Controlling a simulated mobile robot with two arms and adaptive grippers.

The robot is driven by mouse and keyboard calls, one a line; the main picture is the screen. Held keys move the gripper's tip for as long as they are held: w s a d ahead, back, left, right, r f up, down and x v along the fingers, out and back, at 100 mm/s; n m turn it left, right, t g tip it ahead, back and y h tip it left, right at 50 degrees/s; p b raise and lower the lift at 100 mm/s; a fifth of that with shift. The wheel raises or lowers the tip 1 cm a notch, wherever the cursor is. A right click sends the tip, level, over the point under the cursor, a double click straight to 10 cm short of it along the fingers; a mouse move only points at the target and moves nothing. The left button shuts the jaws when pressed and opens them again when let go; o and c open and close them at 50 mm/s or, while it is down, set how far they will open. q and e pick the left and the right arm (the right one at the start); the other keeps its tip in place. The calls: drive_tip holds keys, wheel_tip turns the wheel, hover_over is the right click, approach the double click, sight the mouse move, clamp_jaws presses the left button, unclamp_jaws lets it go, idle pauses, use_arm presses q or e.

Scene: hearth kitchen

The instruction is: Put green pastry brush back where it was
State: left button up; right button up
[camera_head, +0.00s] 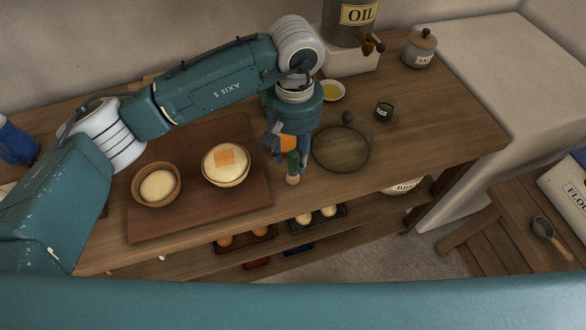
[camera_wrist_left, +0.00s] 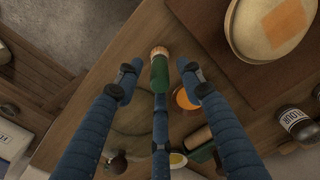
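The green pastry brush (camera_head: 293,163) is below my left gripper (camera_head: 288,158) in the head view, close to the table's front edge, its tan end lowest. In the left wrist view the brush (camera_wrist_left: 160,74) shows between the spread fingertips of the left gripper (camera_wrist_left: 160,80). The middle finger overlaps its green part, and gaps show between it and the two side fingers. I cannot tell whether the fingers grip it or whether it touches the table. My right gripper is not in view.
A wooden board (camera_head: 148,226) with two dough bowls (camera_head: 157,185) (camera_head: 226,166) lies left of the gripper. Behind are a yellow-filled dish (camera_head: 332,91), a dark cup (camera_head: 384,110) and the oil container (camera_head: 352,32).

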use_arm(q)
wheel_tip(320, 180, up, 4)
drive_tip(key=shift+f+b, duration=0.1)
drive_tip(key=shift+b, duration=0.35)
drive_tip(key=shift+r, duration=0.4)
drive_tip(key=shift+f, duration=0.1)
